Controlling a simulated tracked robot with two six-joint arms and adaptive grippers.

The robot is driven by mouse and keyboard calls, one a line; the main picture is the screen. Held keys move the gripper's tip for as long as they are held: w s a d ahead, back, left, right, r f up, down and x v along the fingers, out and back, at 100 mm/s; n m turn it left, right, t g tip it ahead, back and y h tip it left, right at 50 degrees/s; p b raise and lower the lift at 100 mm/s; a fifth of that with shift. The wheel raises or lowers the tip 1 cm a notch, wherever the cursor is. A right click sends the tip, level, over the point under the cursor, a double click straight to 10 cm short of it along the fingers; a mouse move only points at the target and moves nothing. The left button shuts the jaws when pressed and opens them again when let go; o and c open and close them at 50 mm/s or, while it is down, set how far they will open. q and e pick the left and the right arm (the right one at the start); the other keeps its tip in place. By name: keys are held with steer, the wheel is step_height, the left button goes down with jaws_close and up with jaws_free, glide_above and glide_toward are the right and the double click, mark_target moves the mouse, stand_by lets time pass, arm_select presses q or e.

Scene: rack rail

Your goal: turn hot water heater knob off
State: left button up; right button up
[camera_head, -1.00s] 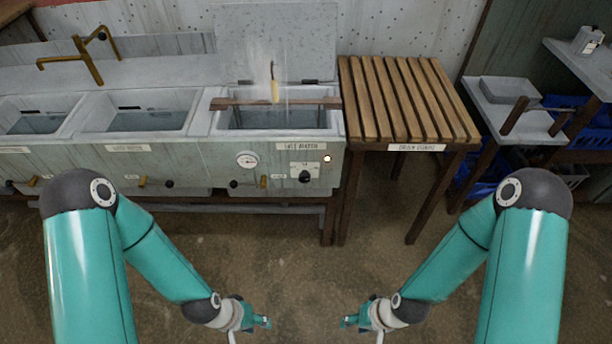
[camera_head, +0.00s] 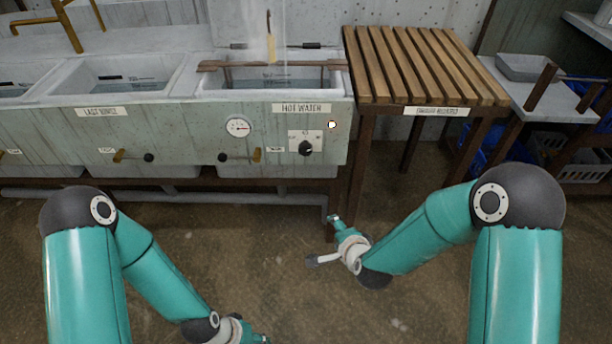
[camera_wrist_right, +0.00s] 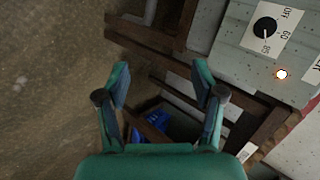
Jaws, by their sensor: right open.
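The hot water knob (camera_head: 305,148) is a black round knob on a white plate on the front of the sink unit, below the HOT WATER label. In the right wrist view the knob (camera_wrist_right: 265,25) is at the upper right, its plate marked OFF, 60 and 85. My right gripper (camera_head: 335,219) is below and in front of the unit, apart from the knob. In the right wrist view its fingers (camera_wrist_right: 163,82) are spread and empty. My left gripper (camera_head: 262,339) is low at the bottom edge, mostly cut off.
A lit indicator lamp (camera_head: 332,125) and a round gauge (camera_head: 238,127) are near the knob. A slatted wooden table (camera_head: 425,65) stands right of the unit. The floor before it is clear.

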steer(key=w+a+m+t+b, duration=0.45)
steer(key=w+m+b, duration=0.25)
steer(key=b, duration=0.3)
steer(key=m+t+h+b, duration=0.1)
steer(key=m+t+b, duration=0.3)
steer(key=m+b, duration=0.25)
glide_toward(306, 152)
arm_select(q)
step_height(306, 152, down, 22)
steer(key=b, duration=0.2)
arm_select(e)
steer(key=w, duration=0.6)
steer(key=w+a, duration=0.1)
steer(key=w, duration=0.3)
steer(key=shift+w+r, duration=0.15)
steer(key=c, duration=1)
steer(key=shift+d, duration=0.15)
steer(key=shift+c, duration=0.7)
arm_select(q)
steer(key=shift+r, duration=0.1)
arm_select(e)
steer(key=shift+n, duration=0.25)
